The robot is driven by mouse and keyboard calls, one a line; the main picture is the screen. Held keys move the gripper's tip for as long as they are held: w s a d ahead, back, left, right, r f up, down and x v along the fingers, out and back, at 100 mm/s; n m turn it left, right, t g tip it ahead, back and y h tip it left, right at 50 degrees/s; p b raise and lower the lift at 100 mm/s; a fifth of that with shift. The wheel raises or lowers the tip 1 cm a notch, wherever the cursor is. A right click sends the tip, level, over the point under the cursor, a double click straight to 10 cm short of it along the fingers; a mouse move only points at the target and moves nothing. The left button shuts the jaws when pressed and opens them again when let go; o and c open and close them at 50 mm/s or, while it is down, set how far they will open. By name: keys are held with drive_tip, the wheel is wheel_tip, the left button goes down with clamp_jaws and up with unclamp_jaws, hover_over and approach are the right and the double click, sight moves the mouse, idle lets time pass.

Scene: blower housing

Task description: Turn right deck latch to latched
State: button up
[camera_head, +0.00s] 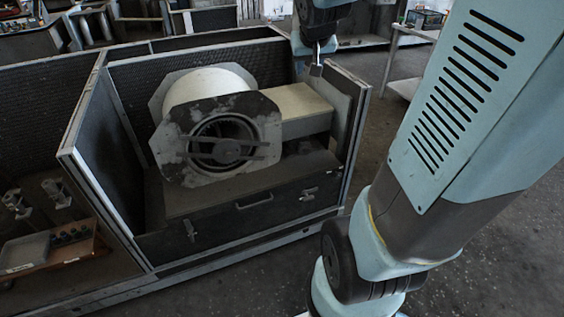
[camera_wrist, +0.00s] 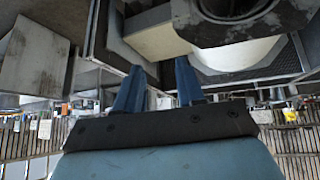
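The right deck latch (camera_head: 308,194) is a small pale metal piece on the dark front face of the deck (camera_head: 258,207), at its right end, in the head view. It looks tilted near sideways, though it is too small to tell its state surely. My gripper (camera_head: 317,66) is high above it, near the top of the housing's right wall, well apart from the latch. In the wrist view my gripper (camera_wrist: 158,78) shows two blue fingers spread apart with nothing between them. The latch cannot be made out in the wrist view.
A left latch (camera_head: 190,231) hangs near upright, and a bar handle (camera_head: 254,201) sits between the latches. The blower (camera_head: 222,140) stands on the deck with a beige duct (camera_head: 299,108). The right side panel (camera_head: 349,125) rises beside it. The floor in front is clear.

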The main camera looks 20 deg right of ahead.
drive_tip(key=w+d+f+m+t, duration=0.1)
drive_tip(key=w+d+f, duration=0.45)
drive_tip(key=f, duration=0.25)
drive_tip(key=w+d+f+t+y, duration=0.1)
drive_tip(key=w+d+f, duration=0.4)
drive_tip(key=w+f, duration=0.3)
drive_tip(key=w+d+f+m, duration=0.1)
drive_tip(key=w+d+f, duration=0.45)
drive_tip(key=f, duration=0.35)
drive_tip(key=m+t+y, duration=0.2)
drive_tip(key=m+t, duration=0.7)
drive_tip(key=m, duration=0.4)
approach(309, 198)
drive_tip(key=w, duration=0.6)
drive_tip(key=w+f, duration=0.1)
drive_tip(key=w, duration=0.3)
drive_tip(key=shift+a, duration=0.25)
